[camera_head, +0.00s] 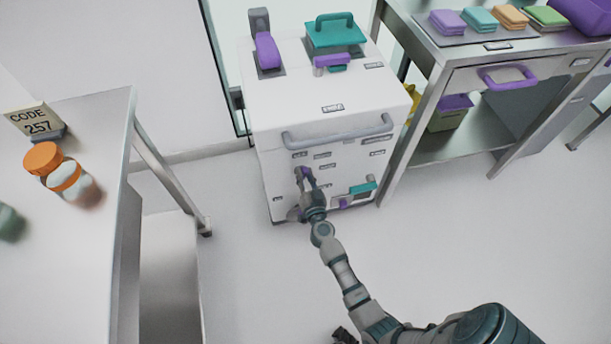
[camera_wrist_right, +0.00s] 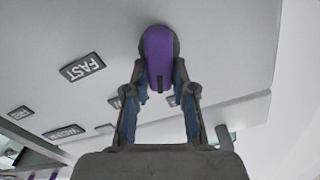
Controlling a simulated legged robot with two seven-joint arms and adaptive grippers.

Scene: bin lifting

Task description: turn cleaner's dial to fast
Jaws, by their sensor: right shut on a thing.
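The white cleaner (camera_head: 285,165) stands on the floor against the wall, with a grey handle bar across its front. Its purple dial (camera_wrist_right: 158,50) sits on the front panel and shows between the fingers of my right gripper (camera_wrist_right: 164,92) in the right wrist view. My right gripper (camera_head: 306,180) reaches the front panel in the head view and is shut on the dial, mostly hiding it there. The FAST label (camera_wrist_right: 83,67) is on the panel, left of the dial in the wrist view. My left gripper is not seen.
A table (camera_head: 90,230) with orange-capped bottles (camera_head: 64,176) and a CODE 257 sign (camera_head: 36,121) stands on the left. A metal bench (camera_head: 440,62) with coloured pads and a purple-handled drawer (camera_head: 507,77) stands to the right. Open floor lies in front.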

